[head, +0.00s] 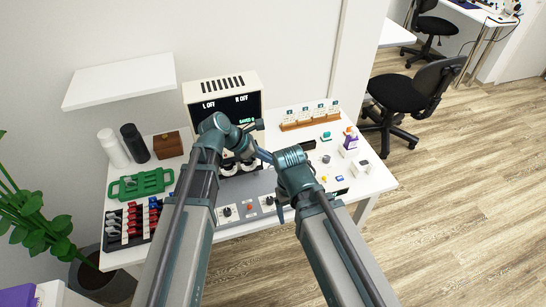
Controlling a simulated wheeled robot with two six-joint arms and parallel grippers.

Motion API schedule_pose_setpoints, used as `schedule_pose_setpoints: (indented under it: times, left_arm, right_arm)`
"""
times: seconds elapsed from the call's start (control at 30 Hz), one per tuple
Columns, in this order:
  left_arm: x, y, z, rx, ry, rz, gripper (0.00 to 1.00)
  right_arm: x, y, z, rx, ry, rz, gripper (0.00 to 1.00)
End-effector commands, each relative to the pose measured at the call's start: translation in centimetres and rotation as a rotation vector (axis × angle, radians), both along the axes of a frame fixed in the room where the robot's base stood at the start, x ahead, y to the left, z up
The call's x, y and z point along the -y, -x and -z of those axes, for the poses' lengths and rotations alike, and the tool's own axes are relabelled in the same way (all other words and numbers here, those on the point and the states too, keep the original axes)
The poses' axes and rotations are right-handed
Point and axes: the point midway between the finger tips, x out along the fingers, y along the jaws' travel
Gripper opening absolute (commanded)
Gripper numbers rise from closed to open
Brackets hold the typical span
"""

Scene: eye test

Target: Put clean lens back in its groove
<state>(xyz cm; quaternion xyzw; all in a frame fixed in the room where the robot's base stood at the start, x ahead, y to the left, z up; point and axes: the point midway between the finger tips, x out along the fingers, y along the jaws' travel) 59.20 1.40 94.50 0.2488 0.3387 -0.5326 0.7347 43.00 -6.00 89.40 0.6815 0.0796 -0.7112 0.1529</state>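A dark case (131,224) with several red, white and blue pieces standing in rows is at the table's front left; these may be lenses in grooves, but they are too small to tell. I cannot make out which lens is the clean one. A green tray (142,186) with cutouts lies behind the case. My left arm reaches over the table's middle, with its wrist near the display unit; its fingers are not clear. My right arm bends above the grey console, and its fingertips cannot be made out. Both arms hide part of the table middle.
A white display unit (221,85) reading L OFF and R OFF stands at the back. A grey console (240,212) with knobs is in front. A wooden card rack (310,117), bottles (134,143), a brown box (168,145) and small items crowd the white table (375,180). A shelf (122,80) overhangs the left.

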Motion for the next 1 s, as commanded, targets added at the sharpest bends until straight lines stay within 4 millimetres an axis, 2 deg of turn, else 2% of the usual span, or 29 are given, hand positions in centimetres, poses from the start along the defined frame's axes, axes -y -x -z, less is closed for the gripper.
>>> schedule_pose_setpoints:
  times: [0.27,0.8,1.0]
  left_arm:
    - [0.0,0.0,0.9,0.0,0.0,0.0,0.0]
    - [0.0,0.0,4.8,0.0,0.0,0.0,0.0]
    - [0.0,0.0,5.7,0.0,0.0,0.0,0.0]
  right_arm:
    - [0.0,0.0,0.9,0.0,0.0,0.0,0.83]
    - [0.0,0.0,4.8,0.0,0.0,0.0,0.83]
    - [0.0,0.0,5.7,0.0,0.0,0.0,0.83]
